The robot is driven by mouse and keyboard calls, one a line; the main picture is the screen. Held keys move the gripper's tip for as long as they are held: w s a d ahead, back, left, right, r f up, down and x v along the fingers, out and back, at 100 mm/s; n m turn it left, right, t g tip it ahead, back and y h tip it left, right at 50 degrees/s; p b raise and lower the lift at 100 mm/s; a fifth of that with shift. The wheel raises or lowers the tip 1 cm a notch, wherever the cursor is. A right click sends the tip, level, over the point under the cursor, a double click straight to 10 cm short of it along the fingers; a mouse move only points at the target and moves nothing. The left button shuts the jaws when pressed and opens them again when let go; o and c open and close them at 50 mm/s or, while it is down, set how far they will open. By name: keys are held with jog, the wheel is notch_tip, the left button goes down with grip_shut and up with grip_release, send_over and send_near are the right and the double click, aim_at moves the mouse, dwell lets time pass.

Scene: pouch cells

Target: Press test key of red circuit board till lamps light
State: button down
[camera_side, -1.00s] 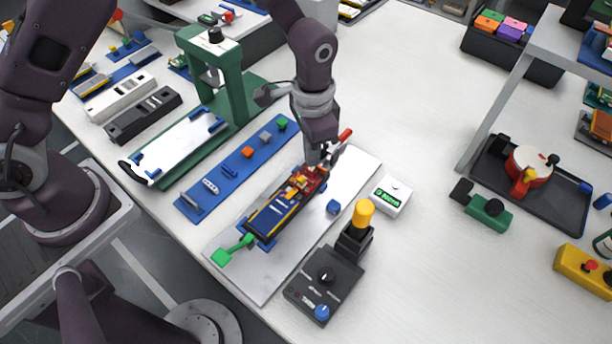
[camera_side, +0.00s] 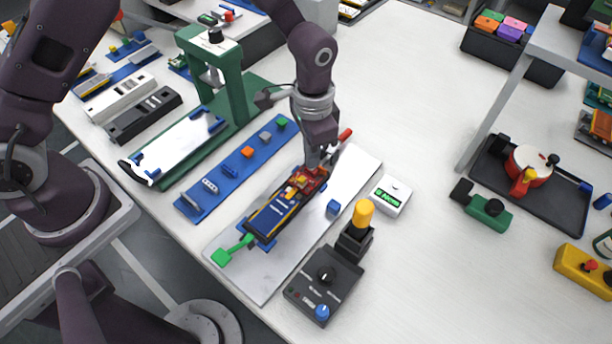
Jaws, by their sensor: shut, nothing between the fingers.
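The red circuit board (camera_side: 309,181) sits at the far end of a dark blue pouch cell (camera_side: 276,215), held in a fixture on a pale metal plate (camera_side: 262,284). My gripper (camera_side: 318,165) points down at the board's far end, its fingers shut and empty. The fingertips are at or just above the board; I cannot tell whether they touch it. The test key is too small or hidden behind the fingers to make out. No lit lamp on the board can be made out.
A red-handled clamp (camera_side: 344,136) stands close beside my gripper, and a green-handled one (camera_side: 225,256) at the near end. A blue parts strip (camera_side: 232,172) lies left.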

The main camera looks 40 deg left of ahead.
jog(key=shift+f, duration=0.6)
dwell(0.4)
jog(key=shift+r, duration=3.05)
notch_tip(320, 180, up, 7)
jog(key=t, duration=0.1)
send_over(300, 170)
jog(key=s+a+r+n+t, duration=0.25)
jog(key=s+a+r, duration=0.3)
jog(key=r, duration=0.45)
jog(key=s+a+r+n+t, duration=0.1)
jog(key=s+a+r, duration=0.1)
jog(key=s, duration=0.6)
jog(key=s+a+r+n+t, duration=0.1)
jog(key=s+a+r+n, duration=0.1)
jog(key=s, duration=0.6)
jog(key=shift+a+r, duration=0.3)
jog(key=shift+a, duration=0.45)
